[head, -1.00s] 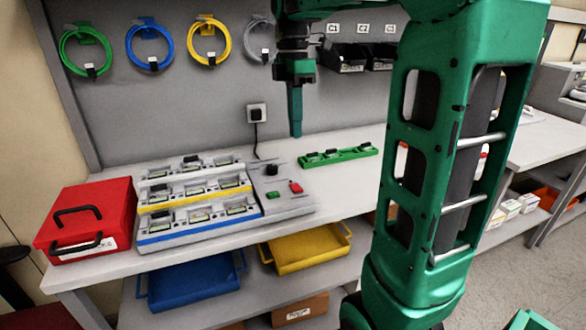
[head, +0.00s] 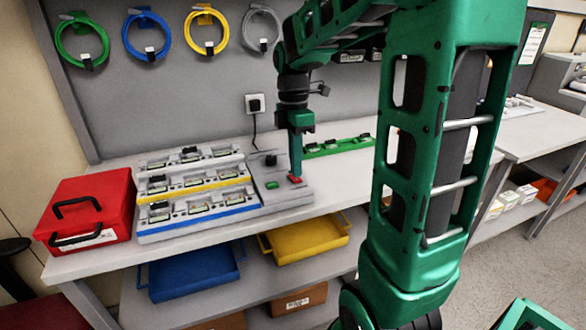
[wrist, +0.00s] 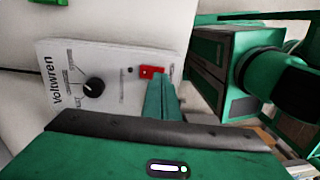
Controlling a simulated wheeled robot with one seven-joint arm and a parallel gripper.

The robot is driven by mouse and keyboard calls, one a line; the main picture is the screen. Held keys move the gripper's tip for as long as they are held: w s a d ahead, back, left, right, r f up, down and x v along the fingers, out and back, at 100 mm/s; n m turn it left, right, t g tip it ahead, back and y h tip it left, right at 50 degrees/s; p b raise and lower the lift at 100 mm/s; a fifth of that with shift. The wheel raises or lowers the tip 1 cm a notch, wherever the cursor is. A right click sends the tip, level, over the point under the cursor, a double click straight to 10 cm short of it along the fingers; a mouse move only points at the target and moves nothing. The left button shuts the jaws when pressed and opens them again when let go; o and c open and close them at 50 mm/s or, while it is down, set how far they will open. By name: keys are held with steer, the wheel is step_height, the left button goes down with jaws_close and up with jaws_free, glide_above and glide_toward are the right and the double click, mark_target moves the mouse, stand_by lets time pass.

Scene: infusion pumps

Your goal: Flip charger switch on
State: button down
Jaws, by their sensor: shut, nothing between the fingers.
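The charger (head: 290,196) is a pale grey unit at the right end of the battery bays on the bench. Its panel carries a black knob (head: 271,160), a green button (head: 272,185) and a red switch (head: 295,180). In the wrist view the panel (wrist: 65,70) reads "Voltwren", with the knob (wrist: 94,88) and the red switch (wrist: 150,72) visible. My gripper (head: 296,174) is shut and empty, pointing down with its tips right at the red switch. In the wrist view the fingers (wrist: 160,88) cover the area just below the switch. I cannot tell whether they touch it.
Rows of battery bays (head: 200,211) with yellow and blue strips stand left of the charger. A red case (head: 95,192) is at far left. A green rack (head: 338,146) lies behind my gripper. A wall plug (head: 255,103) feeds a black cable. Trays sit on the lower shelf.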

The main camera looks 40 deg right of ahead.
steer(key=shift+f, duration=0.6)
steer(key=shift+s+a+f, duration=0.1)
steer(key=shift+s+f, duration=0.05)
steer(key=shift+w+d, duration=0.2)
steer(key=shift+w, duration=0.55)
steer(key=shift+r, duration=0.2)
step_height(320, 180, up, 14)
steer(key=w, duration=0.2)
steer(key=shift+d, duration=0.25)
